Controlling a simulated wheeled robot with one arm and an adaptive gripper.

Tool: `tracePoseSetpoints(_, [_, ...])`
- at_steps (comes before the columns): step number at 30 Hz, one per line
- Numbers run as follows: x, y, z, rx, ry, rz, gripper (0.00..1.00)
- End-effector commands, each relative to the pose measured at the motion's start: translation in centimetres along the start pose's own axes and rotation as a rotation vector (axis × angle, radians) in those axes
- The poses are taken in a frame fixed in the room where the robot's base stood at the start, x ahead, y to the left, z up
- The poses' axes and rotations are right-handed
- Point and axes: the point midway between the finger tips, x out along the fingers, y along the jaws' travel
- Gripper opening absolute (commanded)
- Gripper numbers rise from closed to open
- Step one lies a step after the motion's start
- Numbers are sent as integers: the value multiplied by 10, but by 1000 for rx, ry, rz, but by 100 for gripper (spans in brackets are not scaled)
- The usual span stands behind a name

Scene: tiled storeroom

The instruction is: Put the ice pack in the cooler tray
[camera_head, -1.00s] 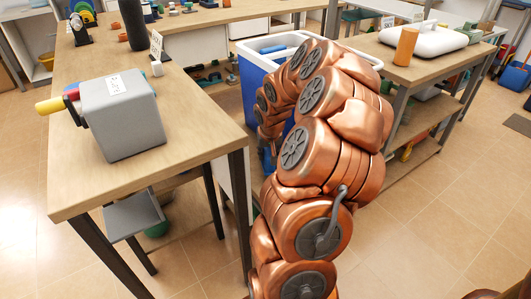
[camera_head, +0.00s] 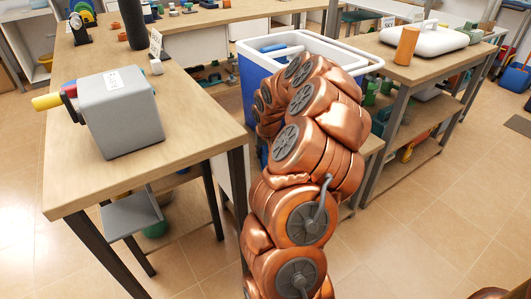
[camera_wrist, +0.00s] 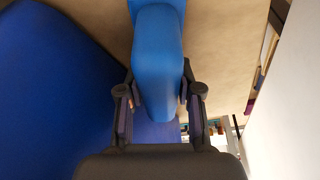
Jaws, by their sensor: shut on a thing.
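A blue ice pack (camera_wrist: 158,55) is between the two dark fingers of my gripper (camera_wrist: 158,85), which is shut on it in the wrist view. Its far end runs out of the top of that view. The cooler (camera_head: 252,85), blue with a white rim, stands behind my arm in the head view. Its white inside is partly visible, with a light blue item (camera_head: 271,48) near the left. My arm hides part of the cooler, my gripper and the held pack in the head view. I cannot clearly make out a separate tray.
A wooden table (camera_head: 190,122) with a grey box (camera_head: 122,115) lies left of my arm. Tiled floor (camera_head: 430,220) is clear at the lower right.

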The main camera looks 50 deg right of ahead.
Motion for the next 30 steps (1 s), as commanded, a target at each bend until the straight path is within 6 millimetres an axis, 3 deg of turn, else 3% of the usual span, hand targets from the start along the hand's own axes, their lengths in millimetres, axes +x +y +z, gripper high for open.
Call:
tracePoseSetpoints(8, [2, 0, 1, 0, 0, 1, 0])
tracePoseSetpoints(9, [2, 0, 1, 0, 0, 0, 37])
tracePoseSetpoints(16, [2, 0, 1, 0, 0, 0, 60])
tracePoseSetpoints(26, [0, 0, 0, -1, 0, 0, 60])
tracePoseSetpoints(30, [-12, 0, -1, 0, 1, 0, 60])
